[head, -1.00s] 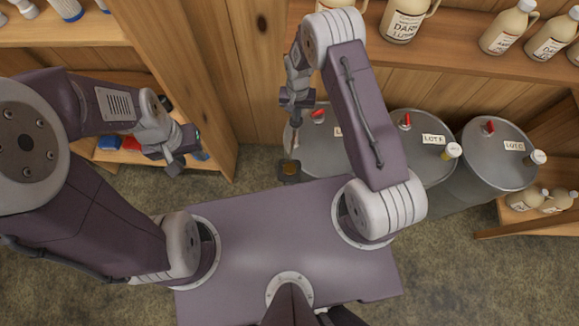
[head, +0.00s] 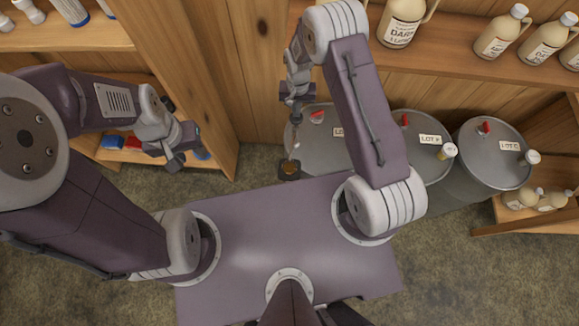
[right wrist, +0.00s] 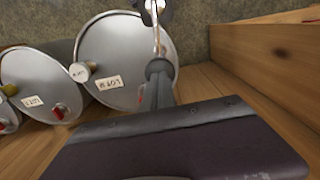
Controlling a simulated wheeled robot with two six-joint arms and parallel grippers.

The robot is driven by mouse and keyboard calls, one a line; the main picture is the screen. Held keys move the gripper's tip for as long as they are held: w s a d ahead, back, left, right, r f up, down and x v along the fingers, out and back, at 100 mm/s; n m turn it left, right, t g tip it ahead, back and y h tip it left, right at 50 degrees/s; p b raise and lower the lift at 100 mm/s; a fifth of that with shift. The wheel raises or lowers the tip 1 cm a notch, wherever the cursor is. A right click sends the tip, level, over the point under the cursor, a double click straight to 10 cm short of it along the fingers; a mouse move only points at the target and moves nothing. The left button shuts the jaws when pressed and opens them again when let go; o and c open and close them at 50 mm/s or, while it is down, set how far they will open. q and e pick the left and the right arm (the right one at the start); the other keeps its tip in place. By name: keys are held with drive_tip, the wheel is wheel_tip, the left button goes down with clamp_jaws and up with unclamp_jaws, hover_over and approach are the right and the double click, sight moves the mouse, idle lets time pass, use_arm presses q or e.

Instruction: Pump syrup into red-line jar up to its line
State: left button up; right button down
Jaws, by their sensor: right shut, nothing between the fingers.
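My right gripper (head: 296,98) is shut and empty, beside the left edge of the leftmost grey drum (head: 318,145). Its narrow fingers (right wrist: 158,82) show in the right wrist view, with a thin shiny rod (right wrist: 157,42) just beyond them; I cannot tell if they touch. A small dark item with an amber top (head: 290,168) stands below the gripper, at the drum's left side; I cannot tell if it is a jar. No red line is visible. My left gripper (head: 178,160) hangs in front of the left shelf, away from the drums; its jaws are unclear.
Two more grey drums (head: 496,155) with red knobs and lot labels stand to the right. Syrup bottles (head: 405,20) line the shelf above. A wooden post (head: 205,90) stands between my arms. More bottles (head: 522,199) sit on a low shelf at right.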

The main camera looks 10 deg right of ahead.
drive_tip(key=shift+f+b, duration=1.9)
drive_tip(key=shift+f, duration=0.65)
drive_tip(key=shift+r, duration=0.1)
drive_tip(key=shift+r+p, duration=1.9)
drive_tip(key=shift+r, duration=0.6)
drive_tip(key=shift+f+b, duration=1.1)
drive_tip(key=shift+f, duration=0.3)
drive_tip(key=shift+r+p, duration=1.05)
drive_tip(key=shift+r, duration=0.35)
